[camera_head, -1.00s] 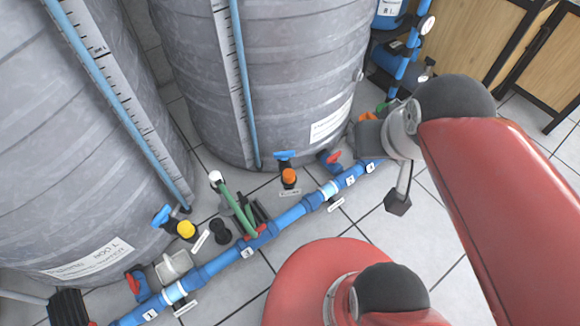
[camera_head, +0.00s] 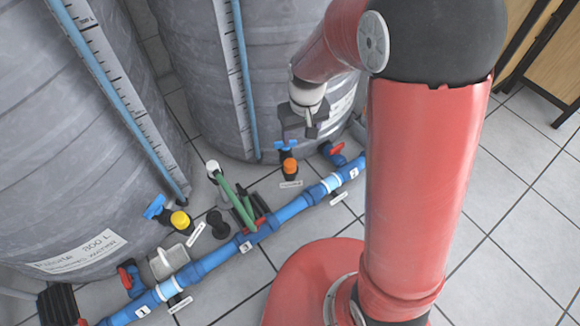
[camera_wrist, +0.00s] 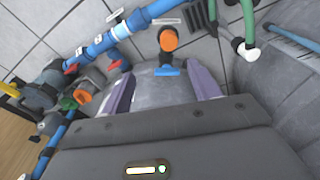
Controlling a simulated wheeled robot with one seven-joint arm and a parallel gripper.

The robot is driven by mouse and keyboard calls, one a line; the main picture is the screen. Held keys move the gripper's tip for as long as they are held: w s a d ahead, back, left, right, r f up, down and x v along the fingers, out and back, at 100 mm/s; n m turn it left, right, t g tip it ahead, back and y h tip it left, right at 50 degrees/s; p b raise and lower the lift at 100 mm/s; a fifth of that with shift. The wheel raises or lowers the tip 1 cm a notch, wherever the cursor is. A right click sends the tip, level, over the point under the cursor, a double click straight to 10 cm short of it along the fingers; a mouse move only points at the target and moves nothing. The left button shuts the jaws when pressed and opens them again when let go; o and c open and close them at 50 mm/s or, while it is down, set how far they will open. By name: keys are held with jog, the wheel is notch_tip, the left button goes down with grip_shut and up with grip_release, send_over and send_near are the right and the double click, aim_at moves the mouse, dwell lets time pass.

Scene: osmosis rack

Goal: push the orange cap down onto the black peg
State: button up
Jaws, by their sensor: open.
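The orange cap (camera_head: 290,165) sits on top of a short black peg (camera_head: 290,176) on the floor in front of the middle tank. I cannot tell how far down the cap sits. My gripper (camera_head: 301,124) is behind and above the cap in the head view, near the tank wall. In the wrist view my gripper's (camera_wrist: 163,88) two purple-grey fingers are spread apart and empty, with the cap beyond their tips, not touched.
A blue-handled valve (camera_head: 285,146) stands right behind the cap. The blue pipe (camera_head: 290,217) runs in front of it. A yellow cap (camera_head: 180,220), a green hose (camera_head: 231,198) and a red-handled valve (camera_head: 334,150) are nearby. Large grey tanks (camera_head: 90,150) bound the left and back.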

send_over(290, 164)
jog(key=shift+n+g, duration=0.4)
notch_tip(290, 164, down, 8)
jog(key=shift+w+d+b, duration=0.1)
jog(key=shift+b, duration=0.2)
jog(key=shift+f, duration=1.25)
jog(key=shift+f, duration=0.1)
notch_tip(290, 164, down, 5)
jog(key=shift+b, duration=0.75)
jog(key=c, duration=1)
